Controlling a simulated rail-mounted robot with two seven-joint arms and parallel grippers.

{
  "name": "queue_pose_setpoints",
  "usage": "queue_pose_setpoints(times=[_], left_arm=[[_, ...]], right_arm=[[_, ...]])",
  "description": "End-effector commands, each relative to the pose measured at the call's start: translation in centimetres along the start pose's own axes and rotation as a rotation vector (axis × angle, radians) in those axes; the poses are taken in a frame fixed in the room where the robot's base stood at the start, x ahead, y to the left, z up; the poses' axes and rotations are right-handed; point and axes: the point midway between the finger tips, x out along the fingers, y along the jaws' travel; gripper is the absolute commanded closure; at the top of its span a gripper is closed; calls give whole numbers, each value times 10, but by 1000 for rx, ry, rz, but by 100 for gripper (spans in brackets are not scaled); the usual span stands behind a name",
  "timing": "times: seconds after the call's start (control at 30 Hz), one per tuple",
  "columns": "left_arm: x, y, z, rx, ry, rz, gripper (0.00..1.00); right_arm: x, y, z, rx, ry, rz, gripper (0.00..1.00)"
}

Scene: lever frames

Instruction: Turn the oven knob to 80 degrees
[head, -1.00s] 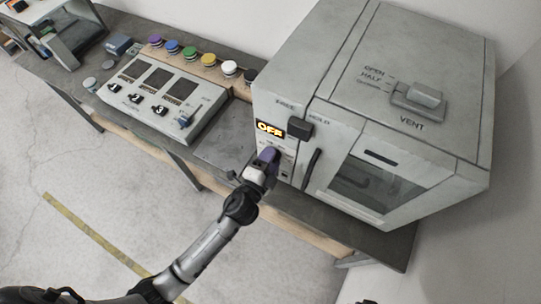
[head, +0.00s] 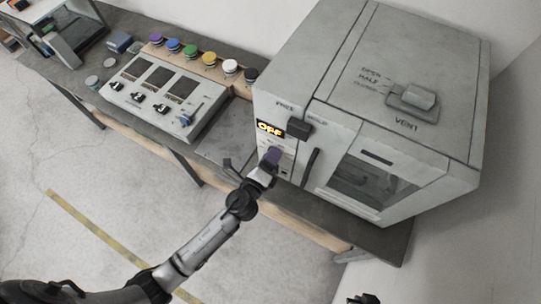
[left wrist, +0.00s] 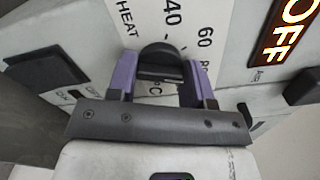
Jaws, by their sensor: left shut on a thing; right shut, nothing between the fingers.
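The oven (head: 380,110) is a grey box on the right of the bench. Its dark knob (left wrist: 158,58) sits on the front panel below the lit OFF display (head: 270,129), which also shows in the left wrist view (left wrist: 285,35). My left gripper (head: 272,157) is at the panel; its purple fingers (left wrist: 160,78) are shut on the knob, one on each side. A printed HEAT scale with 40 and 60 shows beyond the knob; the rest of the scale is partly hidden. The knob's exact setting cannot be read. My right gripper (head: 364,299) barely shows at the bottom edge, shut and empty.
A dark door handle (head: 311,167) stands right of the knob, and a dark block (head: 299,127) right of the display. A vent lever (head: 417,98) is on the oven's top. A control box (head: 165,95) and several coloured buttons are to the left. The floor in front is clear.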

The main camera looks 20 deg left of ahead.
Motion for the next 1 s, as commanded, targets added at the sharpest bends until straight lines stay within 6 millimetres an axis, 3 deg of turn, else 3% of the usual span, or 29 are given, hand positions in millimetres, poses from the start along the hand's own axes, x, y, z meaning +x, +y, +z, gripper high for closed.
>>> queue_pose_setpoints(times=[0.53,0.57,0.6,0.8,1.0], left_arm=[[0,0,0,20,0,0,77],[0,0,0,20,0,0,51],[0,0,0,20,0,0,48],[0,0,0,20,0,0,28],[0,0,0,20,0,0,28]], right_arm=[[-1,0,0,-1,0,1,100],[0,1,0,-2,0,2,100],[0,1,0,-3,-1,3,100],[0,3,0,-9,-1,7,100],[0,3,0,-9,-1,7,100]])
